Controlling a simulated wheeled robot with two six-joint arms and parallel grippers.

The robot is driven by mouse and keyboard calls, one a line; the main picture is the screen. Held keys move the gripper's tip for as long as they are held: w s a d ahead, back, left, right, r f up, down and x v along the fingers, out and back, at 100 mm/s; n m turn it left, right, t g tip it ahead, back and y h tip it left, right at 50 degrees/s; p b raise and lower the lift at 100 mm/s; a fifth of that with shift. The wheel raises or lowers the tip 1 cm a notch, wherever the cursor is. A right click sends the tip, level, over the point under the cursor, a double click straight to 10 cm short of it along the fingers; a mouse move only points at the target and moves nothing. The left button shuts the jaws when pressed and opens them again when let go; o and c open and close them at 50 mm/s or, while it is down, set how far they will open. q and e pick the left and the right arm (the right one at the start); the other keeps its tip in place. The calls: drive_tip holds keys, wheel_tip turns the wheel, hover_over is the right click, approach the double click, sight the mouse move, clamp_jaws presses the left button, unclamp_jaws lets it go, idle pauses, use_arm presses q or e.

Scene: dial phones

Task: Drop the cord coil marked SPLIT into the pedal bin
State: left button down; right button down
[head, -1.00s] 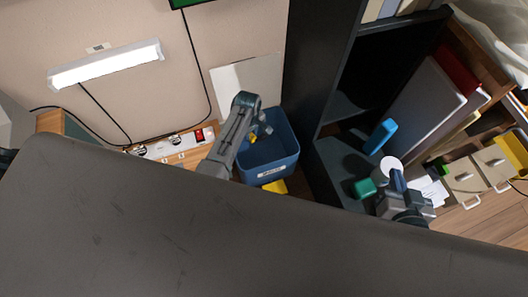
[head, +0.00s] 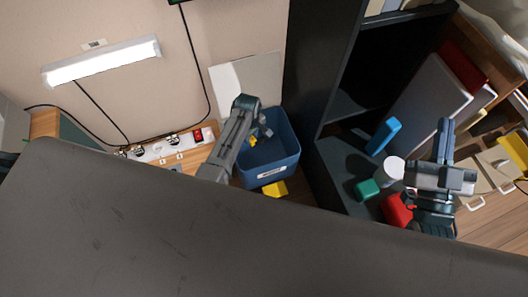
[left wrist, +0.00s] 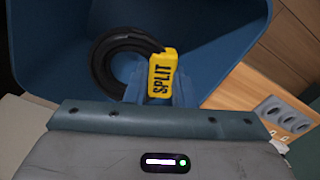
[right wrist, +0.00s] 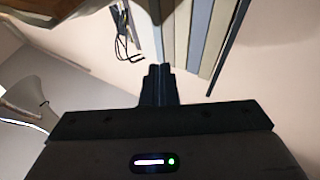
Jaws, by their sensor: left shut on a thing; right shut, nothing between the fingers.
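The cord coil marked SPLIT is a black loop (left wrist: 103,62) with a yellow tag (left wrist: 163,72) in the left wrist view. My left gripper (left wrist: 160,88) is shut on it. The blue bin (left wrist: 215,58) surrounds the coil in that view, so the coil hangs over or within its opening. In the head view the bin (head: 284,157) stands on the floor with a white label on its front, and my left gripper (head: 263,133) is at its mouth. My right gripper (head: 443,128) is far to the right, empty and closed; its fingers also show in the right wrist view (right wrist: 158,72).
A dark shelf unit (head: 318,70) stands right of the bin. Near my right gripper are a blue item (head: 384,135), a white cylinder (head: 391,170), a green block (head: 367,189) and a red item (head: 396,208). A power strip (head: 165,149) lies left of the bin.

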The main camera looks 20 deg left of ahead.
use_arm(q)
drive_tip(key=shift+f, duration=0.1)
use_arm(e)
drive_tip(key=shift+s+r+t, duration=0.15)
drive_tip(key=shift+r+t, duration=0.35)
drive_tip(key=shift+r, duration=0.25)
use_arm(q)
drive_tip(key=c, duration=1.1)
unclamp_jaws()
drive_tip(key=shift+c, duration=0.2)
